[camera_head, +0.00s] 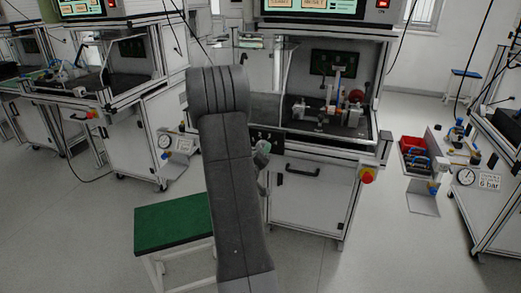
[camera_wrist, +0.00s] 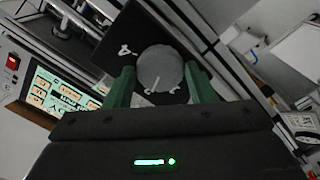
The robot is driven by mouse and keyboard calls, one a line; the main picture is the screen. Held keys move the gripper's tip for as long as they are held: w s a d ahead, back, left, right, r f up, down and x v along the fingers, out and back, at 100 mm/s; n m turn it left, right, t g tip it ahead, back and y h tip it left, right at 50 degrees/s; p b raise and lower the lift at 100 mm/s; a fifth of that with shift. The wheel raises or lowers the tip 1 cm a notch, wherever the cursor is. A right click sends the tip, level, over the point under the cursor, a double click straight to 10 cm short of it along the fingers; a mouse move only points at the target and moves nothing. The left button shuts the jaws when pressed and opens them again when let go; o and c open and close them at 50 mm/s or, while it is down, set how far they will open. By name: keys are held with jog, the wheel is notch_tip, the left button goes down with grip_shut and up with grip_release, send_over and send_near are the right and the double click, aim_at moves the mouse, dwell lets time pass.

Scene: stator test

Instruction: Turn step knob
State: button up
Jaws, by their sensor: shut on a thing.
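In the wrist view, a round grey step knob (camera_wrist: 160,70) sits on a black panel plate (camera_wrist: 115,38). A thin white mark shows at the knob's lower edge, and white markings show on the plate beside it. My gripper (camera_wrist: 159,76) has its two green fingers on either side of the knob, shut on it. In the head view, my gripper (camera_head: 262,150) is partly hidden behind my grey arm, at the front panel of the middle test station (camera_head: 320,160). The knob cannot be made out there.
The station's open bay holds a test fixture (camera_head: 340,108) above the panel. A red and yellow stop button (camera_head: 367,174) is on its right front. A green-topped stool (camera_head: 172,221) stands left of my arm. A red bin (camera_head: 416,152) is at the right.

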jog(key=shift+r+n+p, duration=0.1)
jog(key=shift+n+p, duration=2.05)
jog(key=shift+n, duration=2.55)
jog(key=o, duration=1)
jog(key=shift+s, duration=0.1)
jog(key=b+v, duration=0.1)
jog(key=v, duration=1.2)
jog(key=shift+s+a, duration=0.1)
jog(key=shift+s, duration=0.25)
jog(key=shift+w, duration=0.1)
